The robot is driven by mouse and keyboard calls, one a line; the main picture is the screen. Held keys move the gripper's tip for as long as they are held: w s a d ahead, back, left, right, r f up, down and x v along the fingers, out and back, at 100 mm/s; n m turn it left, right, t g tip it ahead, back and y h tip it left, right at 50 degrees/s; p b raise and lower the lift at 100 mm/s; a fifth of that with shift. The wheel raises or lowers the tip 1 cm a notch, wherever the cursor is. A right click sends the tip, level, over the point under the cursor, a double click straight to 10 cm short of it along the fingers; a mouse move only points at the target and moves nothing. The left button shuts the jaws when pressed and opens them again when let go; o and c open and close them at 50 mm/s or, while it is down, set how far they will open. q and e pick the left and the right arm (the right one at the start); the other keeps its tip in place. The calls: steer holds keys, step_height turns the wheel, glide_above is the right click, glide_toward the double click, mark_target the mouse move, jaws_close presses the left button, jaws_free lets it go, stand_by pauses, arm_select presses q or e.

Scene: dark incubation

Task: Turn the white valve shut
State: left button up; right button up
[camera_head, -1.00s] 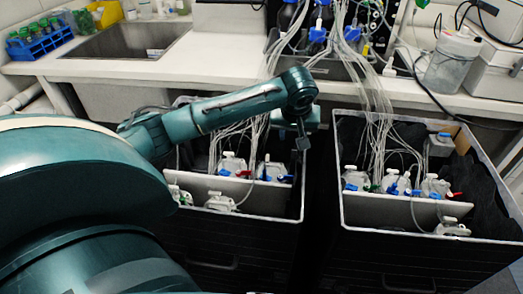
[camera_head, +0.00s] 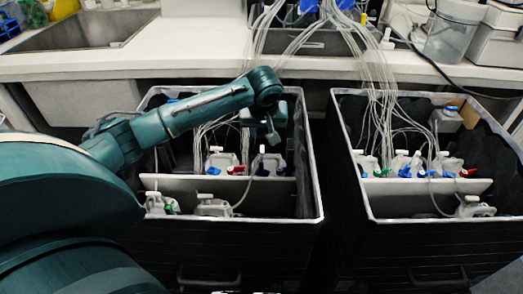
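My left gripper (camera_head: 270,130) hangs over the left black bin (camera_head: 312,190), above the white bottle (camera_head: 268,162) at its right. The gripper is small and dark here, and I cannot tell whether its fingers are open or shut. I see no contact with a bottle. White bottles with small coloured valves stand in the bin: a red valve (camera_head: 236,170) and a blue valve (camera_head: 213,170) are clear. I cannot single out a white valve with certainty among the white caps and bottles. My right gripper is out of view.
A right black bin (camera_head: 420,236) holds several more white bottles (camera_head: 450,166). Thin clear tubes (camera_head: 372,80) run from the counter (camera_head: 200,52) into both bins. A light divider (camera_head: 222,188) crosses the left bin. A dark gap separates the bins.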

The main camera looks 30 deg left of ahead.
mark_target(262, 149)
arm_select(q)
steer(key=b+x, duration=0.2)
steer(key=x, duration=0.8)
steer(key=shift+w+a+f, duration=0.1)
steer(key=shift+f, duration=0.3)
steer(key=shift+c, duration=0.4)
jaws_close()
